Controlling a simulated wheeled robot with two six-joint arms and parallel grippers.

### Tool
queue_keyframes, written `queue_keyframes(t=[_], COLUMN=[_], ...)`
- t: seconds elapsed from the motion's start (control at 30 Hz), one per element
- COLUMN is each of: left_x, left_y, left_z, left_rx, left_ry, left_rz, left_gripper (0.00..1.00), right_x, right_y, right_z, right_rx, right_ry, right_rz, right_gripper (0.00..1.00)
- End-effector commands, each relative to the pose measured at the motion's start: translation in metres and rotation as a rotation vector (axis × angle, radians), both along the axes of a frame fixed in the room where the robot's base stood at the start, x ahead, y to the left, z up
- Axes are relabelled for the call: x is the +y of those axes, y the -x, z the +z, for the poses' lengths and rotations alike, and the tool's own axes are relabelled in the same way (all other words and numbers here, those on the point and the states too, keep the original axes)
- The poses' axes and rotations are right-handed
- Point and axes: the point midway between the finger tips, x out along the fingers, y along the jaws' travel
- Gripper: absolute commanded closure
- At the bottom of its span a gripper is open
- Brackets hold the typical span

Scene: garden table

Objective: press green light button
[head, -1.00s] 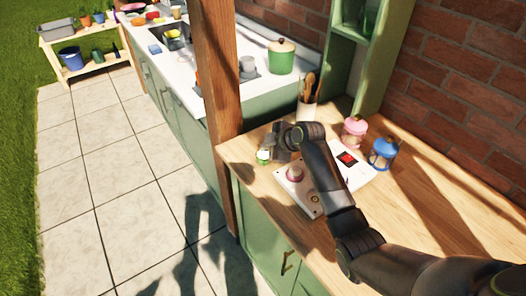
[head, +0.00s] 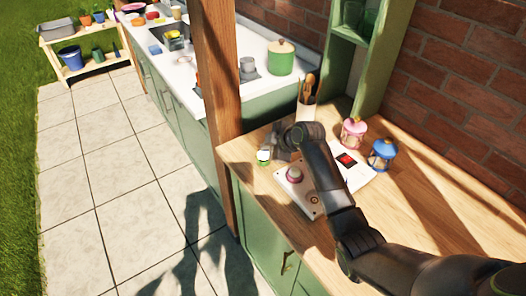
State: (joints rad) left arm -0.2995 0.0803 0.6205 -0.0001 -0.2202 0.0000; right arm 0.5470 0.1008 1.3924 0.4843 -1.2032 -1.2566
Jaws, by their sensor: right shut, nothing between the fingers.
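A white panel (head: 290,191) lies on the wooden counter, partly hidden under my right arm. A small green and white item (head: 263,156), perhaps a green lantern, stands left of the panel, partly covered by my gripper. My right gripper (head: 277,151) is shut and empty, pointing down beside this green item and behind the panel. I cannot tell whether it touches anything. No green button shows clearly. My left gripper is out of view.
A pink lantern (head: 352,133) and a blue lantern (head: 382,154) stand right of the panel. A utensil pot (head: 307,107) stands behind my gripper. A wooden post (head: 216,75) rises at the counter's left. The counter's right side (head: 470,215) is bare.

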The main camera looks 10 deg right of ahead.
Motion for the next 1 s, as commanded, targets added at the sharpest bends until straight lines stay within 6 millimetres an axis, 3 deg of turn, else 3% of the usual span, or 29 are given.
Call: queue_keyframes(t=[0.53,1.0], left_x=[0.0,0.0], left_y=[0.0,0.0], left_z=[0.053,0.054], left_rx=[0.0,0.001], left_ry=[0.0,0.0], left_rz=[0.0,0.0], left_gripper=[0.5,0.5], right_x=[0.0,0.0], right_y=[0.0,0.0], right_z=[0.057,0.059], right_rx=[-0.002,-0.002], right_ry=[0.0,0.0], right_rz=[0.0,0.0], right_gripper=[1.0,1.0])
